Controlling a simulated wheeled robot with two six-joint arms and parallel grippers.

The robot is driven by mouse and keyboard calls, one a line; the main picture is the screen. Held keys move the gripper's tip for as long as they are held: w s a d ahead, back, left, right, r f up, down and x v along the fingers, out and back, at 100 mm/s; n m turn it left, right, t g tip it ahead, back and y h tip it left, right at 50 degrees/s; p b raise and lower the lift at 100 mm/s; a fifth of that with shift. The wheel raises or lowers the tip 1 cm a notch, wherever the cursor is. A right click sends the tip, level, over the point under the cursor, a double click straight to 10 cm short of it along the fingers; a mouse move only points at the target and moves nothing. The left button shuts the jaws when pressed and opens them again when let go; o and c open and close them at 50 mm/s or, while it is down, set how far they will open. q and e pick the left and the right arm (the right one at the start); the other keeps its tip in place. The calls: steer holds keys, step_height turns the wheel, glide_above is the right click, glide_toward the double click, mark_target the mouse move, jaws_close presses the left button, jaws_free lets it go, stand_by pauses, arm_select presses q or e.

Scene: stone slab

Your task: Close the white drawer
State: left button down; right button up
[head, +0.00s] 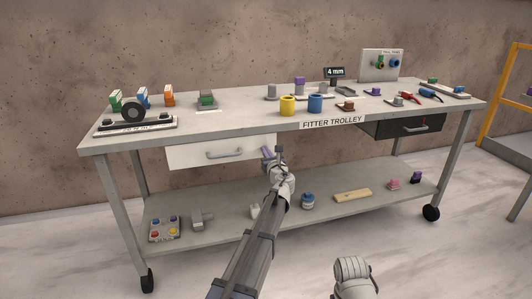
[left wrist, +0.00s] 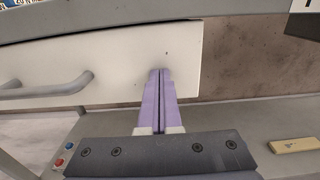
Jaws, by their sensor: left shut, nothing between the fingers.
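The white drawer (head: 190,156) is under the left half of the trolley top, with a grey bar handle (head: 225,154). How far it stands out is hard to tell. In the left wrist view its white front (left wrist: 125,60) fills the upper left, with the handle (left wrist: 48,87) at the left. My left gripper (head: 266,152) is shut and empty at the drawer's right end. In the left wrist view its purple fingertips (left wrist: 160,72) overlap the lower right part of the front, right of the handle. I cannot tell whether they touch it.
A black drawer (head: 400,128) is under the right side of the top. Cups (head: 287,106), blocks and tools stand on the top. The lower shelf (head: 240,212) holds a button box (head: 164,229), a wooden bar (head: 352,195) and small parts. Trolley legs stand at the corners.

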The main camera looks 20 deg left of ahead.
arm_select(q)
steer(key=v, duration=1.4)
arm_select(e)
steer(key=shift+s+d, duration=0.1)
steer(key=shift+d, duration=0.4)
arm_select(q)
steer(key=s+d+f+n+g+h, duration=0.1)
steer(key=s+d+f+n+g, duration=0.1)
steer(key=s+f+n+g, duration=0.4)
steer(key=s+d+f+n+g+h, duration=0.2)
steer(key=s+d+f+n, duration=0.1)
steer(key=s+f+n, duration=0.6)
steer(key=s+d+f+n+g+h, duration=0.35)
steer(key=s+d+n, duration=0.2)
steer(key=s, duration=0.35)
steer(key=s+d+f+n+g+h, duration=0.25)
steer(key=s+d+n+g, duration=0.2)
steer(key=s+d, duration=0.4)
step_height(320, 180, up, 33)
steer(key=s+a+p, duration=0.1)
steer(key=p, duration=3.2)
steer(key=shift+s+a+t+p, duration=0.2)
steer(key=shift+t+p, duration=0.1)
steer(key=shift+t, duration=0.1)
arm_select(e)
step_height(320, 180, up, 34)
steer(key=shift+a, duration=0.15)
